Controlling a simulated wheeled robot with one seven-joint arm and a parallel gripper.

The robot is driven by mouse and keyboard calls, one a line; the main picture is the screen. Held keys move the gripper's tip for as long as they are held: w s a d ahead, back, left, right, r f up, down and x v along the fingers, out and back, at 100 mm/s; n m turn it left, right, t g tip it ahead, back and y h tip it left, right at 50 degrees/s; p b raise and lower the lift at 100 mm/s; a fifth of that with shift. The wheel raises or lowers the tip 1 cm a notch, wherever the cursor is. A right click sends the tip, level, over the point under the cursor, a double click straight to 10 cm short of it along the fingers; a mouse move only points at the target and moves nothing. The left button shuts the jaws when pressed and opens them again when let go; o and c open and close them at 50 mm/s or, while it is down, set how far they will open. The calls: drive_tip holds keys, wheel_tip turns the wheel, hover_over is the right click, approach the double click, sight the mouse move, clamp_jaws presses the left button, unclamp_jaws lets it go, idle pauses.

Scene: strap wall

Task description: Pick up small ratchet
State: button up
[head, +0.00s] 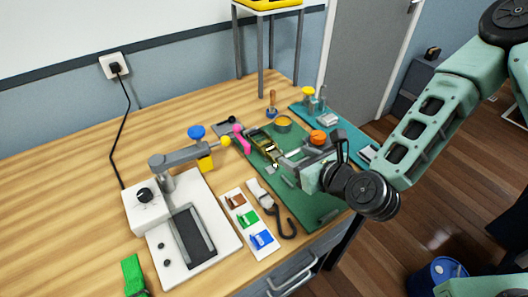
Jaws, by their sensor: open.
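A small brass-coloured metal piece, which looks like the small ratchet (261,141), lies on the green mat (310,203) toward its far left part. My gripper (279,156) reaches in from the right, low over the mat, with its fingers pointing left. It is open, and its fingertips are right beside the brass piece. I cannot tell whether they touch it or stand around it. The fingers and gripper body hide part of the mat and perhaps part of the piece.
A white machine (217,224) with a lever arm stands left. A white card with coloured buckles (262,239) and a black hook (285,225) lie in front. A yellow tin (283,123), orange knob (318,137) and teal mat (345,143) are close behind my gripper. The back left wood is clear.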

sight(269, 145)
drive_tip(key=shift+w+a+f+b, duration=0.25)
drive_tip(key=shift+f+b, duration=0.25)
drive_tip(key=shift+b, duration=1.7)
drive_tip(key=b, duration=0.3)
drive_tip(key=shift+s+a+f, duration=0.1)
drive_tip(key=shift+a+f, duration=0.05)
drive_tip(key=shift+f, duration=0.05)
drive_tip(key=x, duration=0.4)
drive_tip(key=b+x, duration=0.1)
drive_tip(key=x, duration=0.1)
drive_tip(key=shift+w+a+r, duration=0.2)
drive_tip(key=shift+w+a, duration=0.05)
drive_tip(key=shift+w, duration=0.1)
drive_tip(key=shift+p+x, duration=0.4)
drive_tip(key=shift+x, duration=2.4)
drive_tip(key=c, duration=0.8)
